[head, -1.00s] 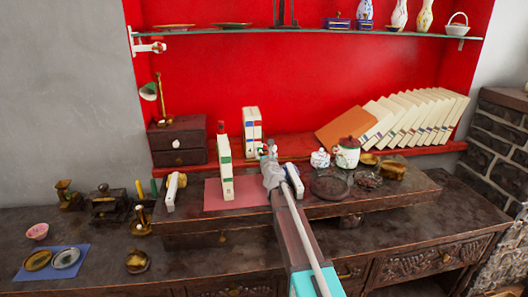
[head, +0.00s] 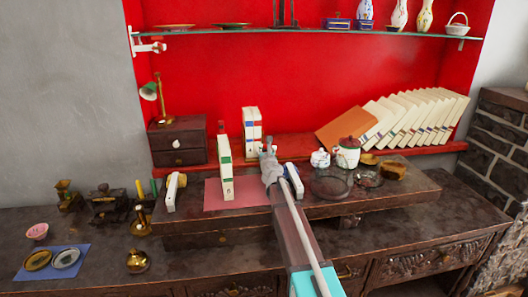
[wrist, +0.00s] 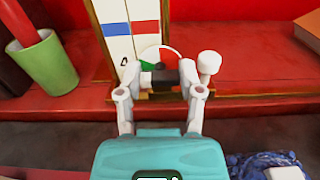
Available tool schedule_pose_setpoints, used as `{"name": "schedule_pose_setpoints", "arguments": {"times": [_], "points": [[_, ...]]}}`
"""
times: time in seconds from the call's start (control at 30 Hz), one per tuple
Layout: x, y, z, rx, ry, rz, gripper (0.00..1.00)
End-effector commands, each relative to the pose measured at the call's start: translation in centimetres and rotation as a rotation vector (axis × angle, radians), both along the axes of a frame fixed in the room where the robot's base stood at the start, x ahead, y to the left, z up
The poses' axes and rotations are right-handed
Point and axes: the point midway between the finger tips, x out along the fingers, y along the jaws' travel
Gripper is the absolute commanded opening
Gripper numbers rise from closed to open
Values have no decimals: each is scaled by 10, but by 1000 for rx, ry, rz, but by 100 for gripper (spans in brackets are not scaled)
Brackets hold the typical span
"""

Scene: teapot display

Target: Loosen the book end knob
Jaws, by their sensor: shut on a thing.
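My gripper (wrist: 160,78) is shut on a small dark piece, which I take to be the book end knob (wrist: 160,66). The fingertips hide most of it. Just behind the fingertips is a round dial (wrist: 152,54) with red, green and white sectors, in front of two upright white books (wrist: 131,22). A white round-headed part (wrist: 208,62) stands just right of the right finger. In the head view, my gripper (head: 268,154) is at the lower right of the two books (head: 251,122), and its contact is too small to make out.
A standing white book (head: 225,172) is left of my gripper and a blue-and-white piece (head: 293,180) is close on its right. A white lidded pot (head: 320,158) and teapot (head: 347,152) stand further right. A green cup (wrist: 47,62) is left in the wrist view.

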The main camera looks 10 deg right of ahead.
Motion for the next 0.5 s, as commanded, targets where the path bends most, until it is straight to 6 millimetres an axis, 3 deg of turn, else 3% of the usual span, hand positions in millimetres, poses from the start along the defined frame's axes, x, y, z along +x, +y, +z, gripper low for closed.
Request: {"name": "schedule_pose_setpoints", "arguments": {"times": [0.03,0.1,0.5], "points": [[0,0,0,0,0,-1,10],[0,0,0,0,0,-1,0],[1,0,0,-58,0,-1,0]]}}
